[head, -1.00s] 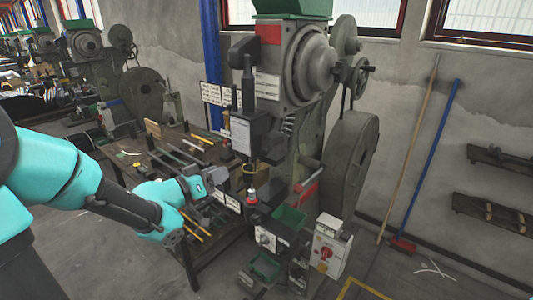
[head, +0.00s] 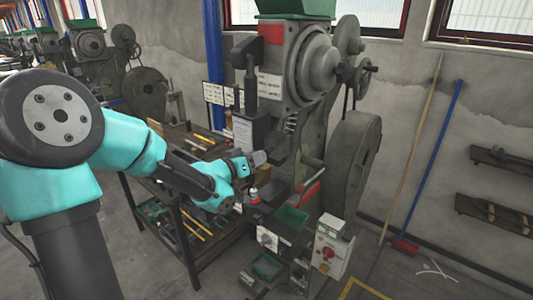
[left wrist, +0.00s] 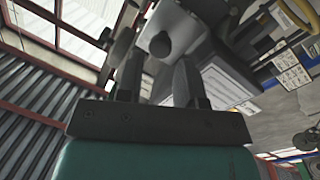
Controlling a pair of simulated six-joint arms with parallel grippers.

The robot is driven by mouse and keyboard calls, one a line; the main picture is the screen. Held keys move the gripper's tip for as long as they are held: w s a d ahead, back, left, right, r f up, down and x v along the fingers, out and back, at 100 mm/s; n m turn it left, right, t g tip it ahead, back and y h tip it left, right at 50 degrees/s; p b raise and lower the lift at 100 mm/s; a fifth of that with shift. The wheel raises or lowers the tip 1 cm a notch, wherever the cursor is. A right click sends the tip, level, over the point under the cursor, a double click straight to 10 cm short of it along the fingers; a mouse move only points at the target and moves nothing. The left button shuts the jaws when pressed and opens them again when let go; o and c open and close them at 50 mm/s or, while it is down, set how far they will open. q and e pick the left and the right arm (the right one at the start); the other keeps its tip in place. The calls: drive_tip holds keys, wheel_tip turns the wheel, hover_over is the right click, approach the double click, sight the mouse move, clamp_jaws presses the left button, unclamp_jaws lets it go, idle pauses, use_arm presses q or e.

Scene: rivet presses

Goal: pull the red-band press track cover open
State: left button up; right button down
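The red-band press (head: 310,60) stands in the middle of the head view, tall and grey-green, with a red patch (head: 273,32) up top and a red piece (head: 307,192) lower down. My left gripper (head: 259,157) is at the press's working area, close to a dark block (head: 277,148) on its front. I cannot tell whether they touch. In the left wrist view the two fingers of my left gripper (left wrist: 158,85) stand apart with nothing seen held between them. I cannot make out the track cover clearly; my gripper and wrist hide part of the working area.
A green tray (head: 291,217) and a control box with a red button (head: 329,250) sit below at the press front. A work table (head: 185,140) with tools stands left of it. A broom (head: 432,170) leans on the wall at right.

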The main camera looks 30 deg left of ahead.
sight(267, 152)
use_arm(q)
drive_tip(key=shift+x, duration=2.3)
clamp_jaws()
